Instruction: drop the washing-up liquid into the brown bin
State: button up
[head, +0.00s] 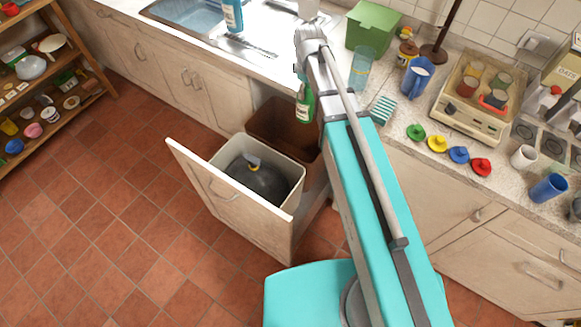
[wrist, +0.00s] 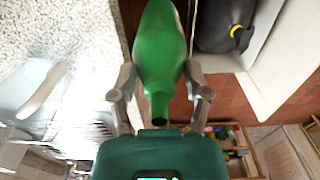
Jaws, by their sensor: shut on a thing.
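My gripper (wrist: 160,76) is shut on a green bottle (wrist: 159,45), one finger on each side. In the head view the green bottle (head: 305,107) with a pale label hangs upright below my wrist, over or near the right end of the brown bin; its exact height is unclear. The brown bin (head: 268,121) is at the back of the pulled-out drawer, partly hidden by the counter edge and my arm. A blue bottle (head: 233,17) with a label stands by the sink. I cannot read either label to tell which is washing-up liquid.
The drawer front (head: 228,205) stands open. A pale bin (head: 293,197) with a black bag sits in front of the brown bin. A green box (head: 372,28), a glass (head: 360,70) and a blue jug (head: 417,78) stand on the counter. The floor at left is clear.

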jog(key=w+a+f+b, duration=0.1)
jog(key=a+f+b, duration=0.1)
jog(key=f+b, duration=0.7)
jog(key=w+a+f+b, duration=0.1)
jog(key=a+f+b, duration=0.2)
jog(key=f+b, duration=0.6)
jog(key=w+a+f+b, duration=0.1)
jog(key=a+f+b, duration=0.2)
jog(key=f+b, duration=0.6)
jog(key=shift+w+a+f, duration=0.15)
jog(key=shift+w+f, duration=0.15)
jog(key=shift+f, duration=0.35)
notch_tip(320, 180, down, 14)
jog(key=b, duration=1.4)
jog(key=shift+r, duration=0.2)
